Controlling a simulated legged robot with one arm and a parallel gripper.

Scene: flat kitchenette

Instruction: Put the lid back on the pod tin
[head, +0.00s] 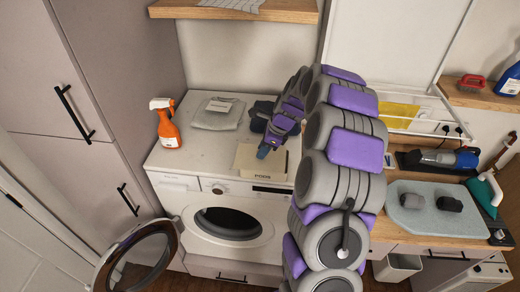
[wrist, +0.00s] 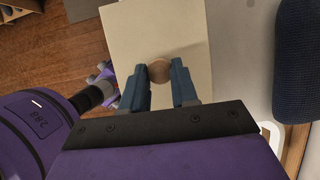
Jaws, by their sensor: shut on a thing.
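The cream pod tin (head: 262,176), with "PODS" on its front, stands at the front edge of the washing machine top. A flat cream lid (wrist: 130,32) with a round wooden knob (wrist: 159,70) fills the middle of the wrist view. My gripper (head: 264,152) is over the tin, and its blue fingers (wrist: 160,82) are shut on the knob from both sides. The lid also shows in the head view (head: 245,157), under and left of the fingers. I cannot tell whether the lid touches the tin's rim; the tin's inside is hidden.
On the washing machine top (head: 176,158) stand an orange spray bottle (head: 168,124), a grey folded cloth (head: 218,115) and a dark blue object (head: 262,112) behind my arm. The round door (head: 135,258) hangs open at front left. A shelf (head: 240,10) is above.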

